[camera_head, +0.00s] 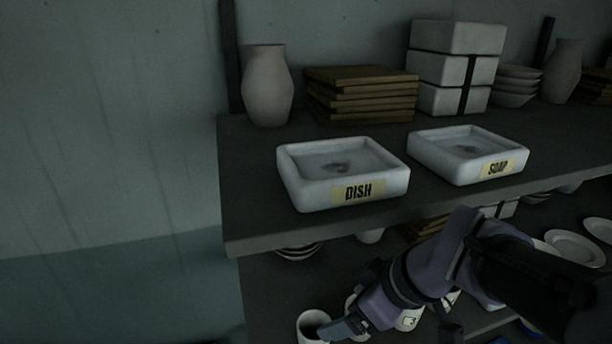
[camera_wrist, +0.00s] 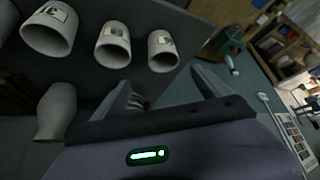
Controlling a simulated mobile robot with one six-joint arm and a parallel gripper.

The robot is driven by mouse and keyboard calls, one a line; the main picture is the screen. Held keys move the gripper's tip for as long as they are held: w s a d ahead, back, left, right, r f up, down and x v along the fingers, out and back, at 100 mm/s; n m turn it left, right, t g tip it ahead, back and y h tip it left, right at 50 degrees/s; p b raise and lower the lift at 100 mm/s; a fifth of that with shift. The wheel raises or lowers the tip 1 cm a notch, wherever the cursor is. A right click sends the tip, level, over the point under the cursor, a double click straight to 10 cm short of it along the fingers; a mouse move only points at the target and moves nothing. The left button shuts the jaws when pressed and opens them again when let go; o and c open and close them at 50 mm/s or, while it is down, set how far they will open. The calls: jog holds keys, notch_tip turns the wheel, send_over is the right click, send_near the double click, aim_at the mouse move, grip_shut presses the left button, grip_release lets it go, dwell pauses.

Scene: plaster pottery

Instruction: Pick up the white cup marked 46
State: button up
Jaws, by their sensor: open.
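Three white cups with small paper labels show in the wrist view: a left cup (camera_wrist: 48,36), a middle cup (camera_wrist: 113,50) and a right cup (camera_wrist: 162,55). The marks on the labels are too small to read, so I cannot tell which is 46. In the head view a white cup (camera_head: 312,326) stands on the lower shelf beside my gripper (camera_head: 343,330), and a labelled white cup (camera_head: 409,320) is partly hidden behind my arm. My gripper (camera_wrist: 163,84) is open, with nothing between its fingers, close to the right cup in the wrist view.
On the upper shelf (camera_head: 245,240) stand a dish tray marked DISH (camera_head: 305,195), a tray marked SOAP (camera_head: 435,170), a vase (camera_head: 268,90), stacked boards (camera_head: 360,95) and white blocks (camera_head: 455,70). This shelf overhangs the cups. Stacked bowls (camera_head: 284,253) sit below it. Left of the shelves is clear.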

jog(key=b, duration=0.1)
send_near(304, 334)
jog(key=b+x, duration=0.2)
jog(key=x, duration=0.6)
jog(key=shift+s+d, duration=0.1)
jog(key=shift+d, duration=0.05)
jog(key=shift+a+f, duration=0.2)
jog(key=shift+f, duration=0.15)
jog(key=shift+r, duration=0.15)
jog(key=shift+d, duration=0.1)
jog(key=shift+c, duration=1.4)
jog(key=c, duration=1.3)
jog(key=shift+c, duration=0.2)
jog(key=shift+r, duration=0.1)
